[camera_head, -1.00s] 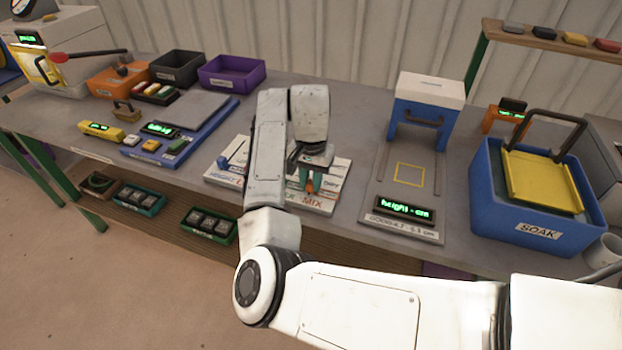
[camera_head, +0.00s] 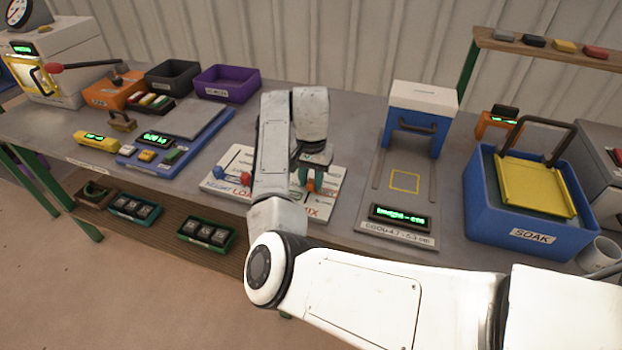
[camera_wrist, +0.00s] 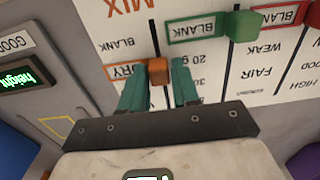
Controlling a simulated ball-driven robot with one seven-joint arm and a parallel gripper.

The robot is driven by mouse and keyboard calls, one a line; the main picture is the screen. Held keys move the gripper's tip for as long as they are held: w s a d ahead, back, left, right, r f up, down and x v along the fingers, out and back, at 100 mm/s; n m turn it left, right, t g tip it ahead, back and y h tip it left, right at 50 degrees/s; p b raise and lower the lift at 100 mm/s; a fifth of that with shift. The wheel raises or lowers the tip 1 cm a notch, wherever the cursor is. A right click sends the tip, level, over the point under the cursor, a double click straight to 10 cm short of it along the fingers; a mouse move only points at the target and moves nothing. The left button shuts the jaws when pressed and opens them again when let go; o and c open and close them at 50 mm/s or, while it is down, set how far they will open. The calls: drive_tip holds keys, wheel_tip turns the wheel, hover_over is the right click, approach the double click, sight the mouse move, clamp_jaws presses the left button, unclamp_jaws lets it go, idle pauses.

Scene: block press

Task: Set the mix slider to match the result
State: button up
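The board with slider slots (camera_head: 232,158) lies flat on the bench, partly hidden by my arm. In the wrist view it appears upside down, with the MIX label (camera_wrist: 128,6) at the top left. The orange mix knob (camera_wrist: 158,71) sits in its slot beside an orange-framed label reading DRY (camera_wrist: 124,71); a BLANK label (camera_wrist: 117,43) is nearer MIX. My gripper (camera_wrist: 160,80) has its teal fingers close against both sides of the orange knob. It also shows in the head view (camera_head: 310,180). The height gauge display (camera_head: 400,217) reads "height -- cm", with GOOD 4.7-5.3 cm below.
A green knob (camera_wrist: 242,25) stands at BLANK in the neighbouring slot. The gauge (camera_head: 420,120) is to the right, then the blue SOAK tub (camera_head: 532,238). A blue scale (camera_head: 205,140) is left.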

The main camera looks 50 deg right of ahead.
sight(311, 181)
drive_tip(key=o, duration=0.3)
wheel_tip(311, 181, up, 11)
idle(0.6)
drive_tip(key=shift+f, duration=0.15)
idle(0.4)
